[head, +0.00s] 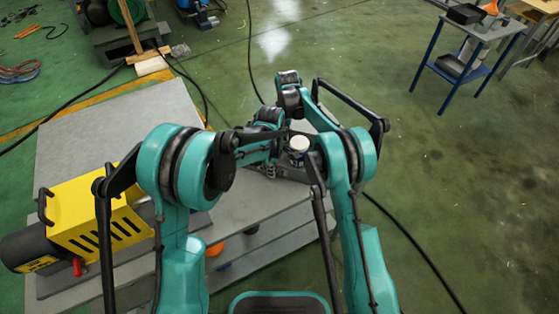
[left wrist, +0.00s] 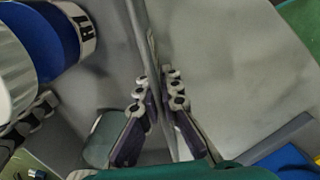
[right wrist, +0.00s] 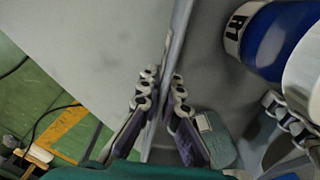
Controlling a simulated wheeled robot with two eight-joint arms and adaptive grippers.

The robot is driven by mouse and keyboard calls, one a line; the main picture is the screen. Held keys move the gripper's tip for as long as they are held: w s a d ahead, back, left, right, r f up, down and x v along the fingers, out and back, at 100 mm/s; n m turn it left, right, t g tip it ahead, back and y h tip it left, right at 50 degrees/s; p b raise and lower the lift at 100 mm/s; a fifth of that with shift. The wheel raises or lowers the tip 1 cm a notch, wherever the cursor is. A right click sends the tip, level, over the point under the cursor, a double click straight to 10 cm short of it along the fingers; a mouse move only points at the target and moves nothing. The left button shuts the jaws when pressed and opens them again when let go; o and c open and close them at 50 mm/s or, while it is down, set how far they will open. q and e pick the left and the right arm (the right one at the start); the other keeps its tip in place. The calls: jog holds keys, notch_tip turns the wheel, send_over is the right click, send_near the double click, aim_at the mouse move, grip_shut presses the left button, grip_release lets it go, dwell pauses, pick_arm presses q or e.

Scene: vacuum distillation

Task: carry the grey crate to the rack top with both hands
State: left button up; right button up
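The grey crate (head: 291,176) is on the grey bench, largely hidden by my arms in the head view. Its wall also shows in the left wrist view (left wrist: 149,45) and right wrist view (right wrist: 178,40). A blue and white container (left wrist: 58,38) stands inside it; its white top (head: 298,143) shows in the head view. My left gripper (left wrist: 158,88) has its fingers closed on either side of one crate wall. My right gripper (right wrist: 162,86) likewise pinches the opposite wall. In the head view both grippers are mostly hidden by my own arm links.
The bench top (head: 110,125) is clear at left; a yellow pump (head: 95,215) sits at its front left. A blue-framed rack (head: 470,50) with a grey top carrying a dark tray (head: 466,13) stands at far right. Green floor lies open between, with a black cable (head: 415,250).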

pick_arm(q)
jog(key=o, duration=0.3)
jog(key=shift+r, duration=0.1)
pick_arm(e)
jog(key=o, duration=0.3)
jog(key=shift+r, duration=0.1)
pick_arm(q)
jog(key=shift+o, duration=0.2)
pick_arm(e)
jog(key=shift+o, duration=0.2)
pick_arm(q)
jog(key=shift+r, duration=0.1)
notch_tip(320, 180, up, 8)
jog(key=shift+f, duration=0.1)
pick_arm(e)
notch_tip(320, 180, up, 9)
jog(key=shift+f, duration=0.15)
